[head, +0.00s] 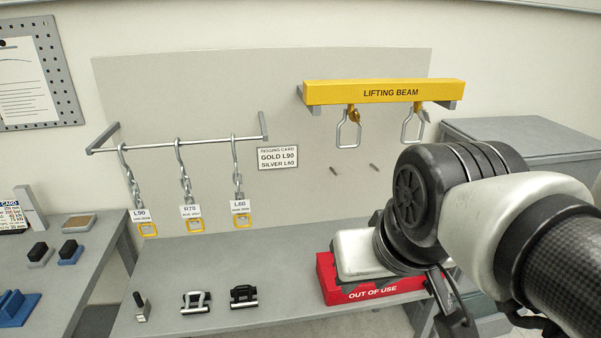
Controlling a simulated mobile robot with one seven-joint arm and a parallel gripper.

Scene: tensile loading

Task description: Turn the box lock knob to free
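I cannot make out a box lock knob for certain. A grey box-like cabinet (490,130) stands at the right, its front largely hidden behind my arm. A red box (327,284) marked "OUT OF USE" sits at the right end of the bench. My arm reaches in from the right, and its white end, apparently my gripper (362,256), is over the red box. The fingertips are not clear against the box, so I cannot tell whether they are open or touching anything.
Chains with tags hang from a rail (185,145) at the left. A yellow lifting beam (390,92) is on the back panel. A small black-topped post (141,306) and two black-and-silver clamps (196,302) (243,296) stand at the bench's front. The bench's middle (240,262) is clear.

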